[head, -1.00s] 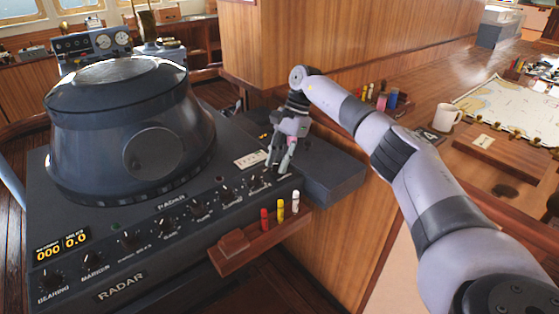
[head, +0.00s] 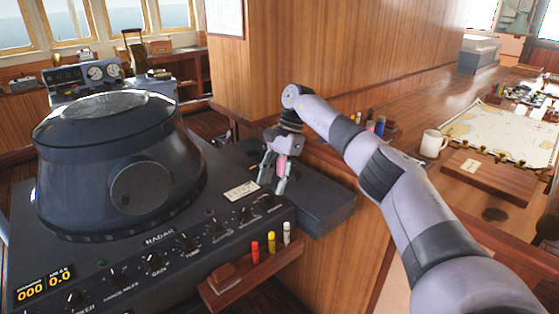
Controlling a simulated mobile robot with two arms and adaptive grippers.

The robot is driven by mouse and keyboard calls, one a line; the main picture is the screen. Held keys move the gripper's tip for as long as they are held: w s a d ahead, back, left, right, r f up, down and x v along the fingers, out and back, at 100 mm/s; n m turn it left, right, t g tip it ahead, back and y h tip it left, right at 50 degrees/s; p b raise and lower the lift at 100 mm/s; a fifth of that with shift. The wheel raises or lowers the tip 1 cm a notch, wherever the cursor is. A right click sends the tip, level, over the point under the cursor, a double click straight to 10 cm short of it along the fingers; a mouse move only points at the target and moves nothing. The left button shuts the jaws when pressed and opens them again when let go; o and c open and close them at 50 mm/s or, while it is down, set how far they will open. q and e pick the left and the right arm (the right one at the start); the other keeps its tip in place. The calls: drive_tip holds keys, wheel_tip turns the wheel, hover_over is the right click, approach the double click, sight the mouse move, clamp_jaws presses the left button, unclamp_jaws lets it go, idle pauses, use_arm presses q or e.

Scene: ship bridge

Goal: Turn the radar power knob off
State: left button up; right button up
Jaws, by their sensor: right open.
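The radar console (head: 60,215) fills the left of the head view, with a row of several small dark knobs along its sloped front panel. The knob labels at the right end are too small to read, so I cannot tell for sure which knob is the power knob. The rightmost knob (head: 267,201) sits just below my right gripper's fingertips. My right gripper (head: 271,188) is open and points down over the right end of the panel. It appears empty and apart from the knob, though the exact gap is hard to judge. My left gripper is out of view.
The round radar hood (head: 115,165) rises left of the gripper. A wooden holder (head: 232,282) with red, yellow and white markers juts from the console front. A wooden partition (head: 330,85) stands behind. A mug (head: 432,144) and chart (head: 500,138) lie on the right desk.

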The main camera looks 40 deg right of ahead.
drive_tip(key=v, duration=0.8)
drive_tip(key=shift+r, duration=0.3)
drive_tip(key=shift+d, duration=0.1)
